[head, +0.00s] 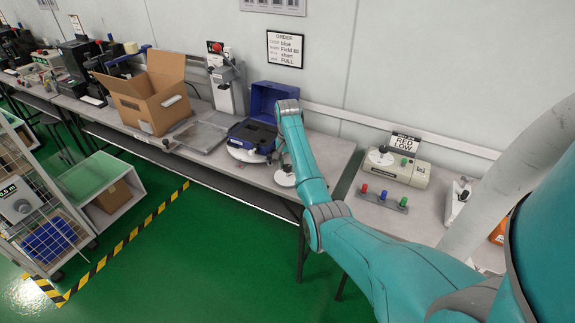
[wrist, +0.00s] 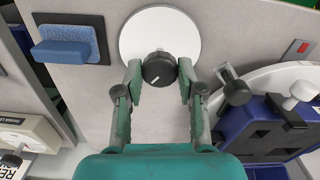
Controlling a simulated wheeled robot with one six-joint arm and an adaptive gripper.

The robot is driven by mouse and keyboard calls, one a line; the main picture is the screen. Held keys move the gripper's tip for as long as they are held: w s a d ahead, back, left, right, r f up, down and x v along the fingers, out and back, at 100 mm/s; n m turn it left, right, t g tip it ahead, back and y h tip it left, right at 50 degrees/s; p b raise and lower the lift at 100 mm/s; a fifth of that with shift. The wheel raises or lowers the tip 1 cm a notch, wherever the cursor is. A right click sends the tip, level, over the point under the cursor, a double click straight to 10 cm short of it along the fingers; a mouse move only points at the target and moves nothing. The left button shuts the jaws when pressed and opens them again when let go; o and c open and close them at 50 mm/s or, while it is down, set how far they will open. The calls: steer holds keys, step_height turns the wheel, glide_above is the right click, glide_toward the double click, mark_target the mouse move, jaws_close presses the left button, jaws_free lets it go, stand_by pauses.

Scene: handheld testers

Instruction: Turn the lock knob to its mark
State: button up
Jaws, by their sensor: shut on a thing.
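The black round lock knob (wrist: 158,70) has a white pointer line and sits over a white disc (wrist: 178,28) in the wrist view. The pointer slants towards the lower left. My gripper (wrist: 160,78) has a finger on each side of the knob and is shut on it. In the head view my gripper (head: 281,158) is low over the white disc (head: 284,180) at the bench's front edge, and the arm hides part of this spot. I cannot make out the mark on the disc.
An open blue case (head: 252,133) stands just left of my gripper. A cardboard box (head: 150,103) and a grey plate (head: 200,137) are farther left. A blue block (wrist: 66,50) lies left of the disc in the wrist view. A beige tester (head: 408,171) is on the right bench.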

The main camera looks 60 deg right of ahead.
steer(key=shift+m, duration=0.7)
steer(key=o, duration=1.2)
steer(key=shift+c, duration=0.2)
